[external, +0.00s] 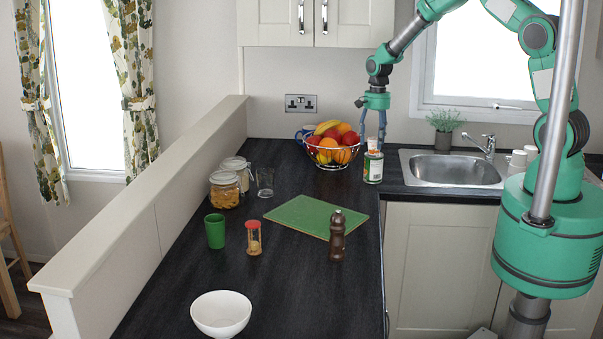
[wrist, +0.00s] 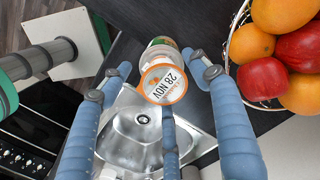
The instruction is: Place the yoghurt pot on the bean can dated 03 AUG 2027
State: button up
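A small white pot with an orange-rimmed lid, apparently the yoghurt pot (wrist: 165,85), shows "28 NOV" on its lid in the wrist view. In the external view the pot (external: 372,144) appears upright on top of a can with a green and white label (external: 373,168). The can (wrist: 160,42) is partly hidden behind the pot in the wrist view, and no date on it can be read. My gripper (external: 372,134) points down over them. Its blue fingers (wrist: 165,78) are spread around the pot, with visible gaps at the sides.
A wire fruit basket (external: 332,160) stands close to the left of the can. The sink (external: 452,170) is to the right.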

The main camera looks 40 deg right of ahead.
aim_at(375, 138)
jog(key=shift+r, duration=0.15)
notch_tip(375, 138, up, 12)
jog(key=shift+w+d, duration=0.2)
jog(key=shift+d, duration=0.15)
dwell(0.4)
dwell(0.5)
